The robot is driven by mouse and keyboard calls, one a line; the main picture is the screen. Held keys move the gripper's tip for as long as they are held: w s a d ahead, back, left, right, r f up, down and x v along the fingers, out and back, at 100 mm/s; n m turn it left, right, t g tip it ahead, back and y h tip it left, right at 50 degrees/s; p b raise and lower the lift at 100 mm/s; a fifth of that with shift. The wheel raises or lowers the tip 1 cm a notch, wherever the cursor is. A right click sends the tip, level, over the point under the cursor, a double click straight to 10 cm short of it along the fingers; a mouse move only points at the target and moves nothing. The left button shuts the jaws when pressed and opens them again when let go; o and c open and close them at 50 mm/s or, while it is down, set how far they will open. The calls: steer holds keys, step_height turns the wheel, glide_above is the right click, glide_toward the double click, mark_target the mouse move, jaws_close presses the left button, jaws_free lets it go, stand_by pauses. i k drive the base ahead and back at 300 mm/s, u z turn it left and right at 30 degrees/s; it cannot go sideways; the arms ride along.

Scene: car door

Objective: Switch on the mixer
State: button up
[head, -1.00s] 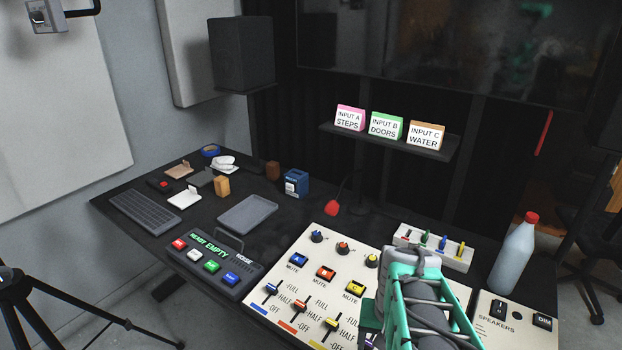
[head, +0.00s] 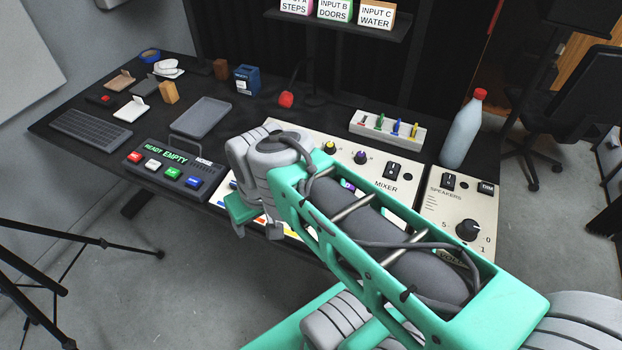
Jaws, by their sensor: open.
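The mixer (head: 374,174) is a cream panel on the desk, in the middle of the head view. Its black rocker switch (head: 393,170) sits just above the MIXER label, clear of my arm; I cannot tell its position. Two knobs show along its back edge. My arm covers most of its middle and front, with bits of coloured sliders showing below. My gripper (head: 258,231) is partly visible over the mixer's left front part, left of the switch. It points down, open, with nothing seen between the fingers. Its contact with the panel is unclear.
A cream SPEAKERS panel (head: 454,208) with its own switch and knob stands right of the mixer. Behind are a bottle (head: 463,130) with a red cap and a white block of coloured pegs (head: 387,130). A dark button box (head: 174,170) and a grey tray (head: 202,118) lie left.

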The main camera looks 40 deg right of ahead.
mark_target(391, 171)
steer(key=z, duration=0.85)
steer(key=k, duration=0.95)
steer(key=u, duration=0.6)
steer(key=i, duration=0.5)
steer(key=z, duration=1.25)
steer(key=i, duration=0.5)
steer(key=z, duration=0.15)
steer(key=k, duration=0.25)
